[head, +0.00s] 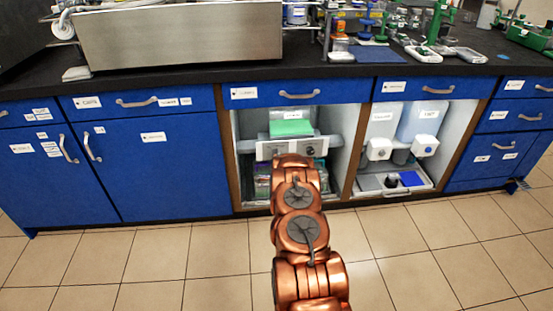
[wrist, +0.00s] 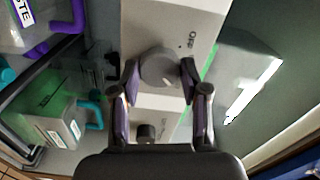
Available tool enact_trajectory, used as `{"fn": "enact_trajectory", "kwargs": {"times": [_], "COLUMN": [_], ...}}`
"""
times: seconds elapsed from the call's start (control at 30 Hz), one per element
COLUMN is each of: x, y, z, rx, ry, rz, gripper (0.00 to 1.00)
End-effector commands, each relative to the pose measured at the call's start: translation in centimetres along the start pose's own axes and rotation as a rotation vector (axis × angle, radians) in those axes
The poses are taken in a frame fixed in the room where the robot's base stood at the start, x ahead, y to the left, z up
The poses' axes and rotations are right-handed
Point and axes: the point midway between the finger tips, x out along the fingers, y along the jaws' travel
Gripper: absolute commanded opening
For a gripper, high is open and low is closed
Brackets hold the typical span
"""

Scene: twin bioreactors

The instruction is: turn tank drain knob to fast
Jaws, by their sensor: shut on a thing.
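In the wrist view a round grey knob (wrist: 159,68) stands on a light grey panel (wrist: 195,20). My gripper (wrist: 160,76) has one finger on each side of the knob and is shut on it. Small dark lettering sits beside the knob, but I cannot read it surely. A smaller black knob (wrist: 146,132) shows nearer my gripper's palm. In the head view the panel (head: 264,151) is inside the left open cabinet bay, and my arm hides the gripper and part of the panel.
A green-topped piece (head: 292,128) is behind the panel. A wooden post (head: 353,150) divides the bays. The tiled floor (head: 130,265) is clear.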

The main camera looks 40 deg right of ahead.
Motion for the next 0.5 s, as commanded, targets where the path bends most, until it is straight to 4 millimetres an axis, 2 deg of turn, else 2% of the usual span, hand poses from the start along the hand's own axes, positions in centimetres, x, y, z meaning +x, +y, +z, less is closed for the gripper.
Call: {"fn": "enact_trajectory", "kwargs": {"times": [0.5], "x": [0.12], "y": [-0.16], "z": [-0.09], "rx": [0.032], "ry": [0.001], "rz": [-0.003], "gripper": [0.1]}}
